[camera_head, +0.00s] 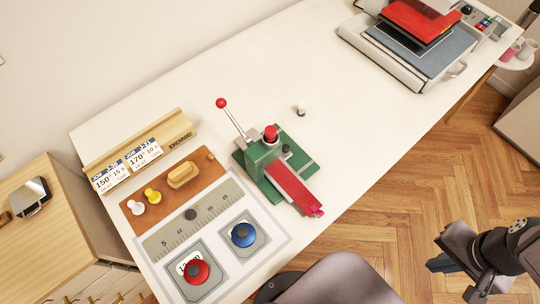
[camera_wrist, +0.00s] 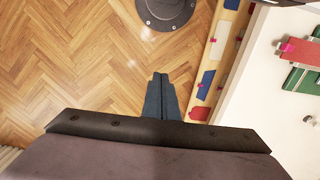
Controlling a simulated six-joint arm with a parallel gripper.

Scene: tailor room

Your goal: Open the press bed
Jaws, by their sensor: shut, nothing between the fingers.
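A press (camera_head: 385,55) stands at the far right end of the table. It has a red upper plate (camera_head: 418,20) tilted above a blue-grey bed (camera_head: 440,58) in a pale frame. A small pale handle (camera_head: 458,70) sticks out at the bed's front right side. My gripper (camera_head: 440,264) is at the lower right, over the floor, apart from the table and well away from the press. In the wrist view its two dark fingers (camera_wrist: 160,82) are together with nothing between them. The press is not in the wrist view.
Table between presses is mostly clear.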

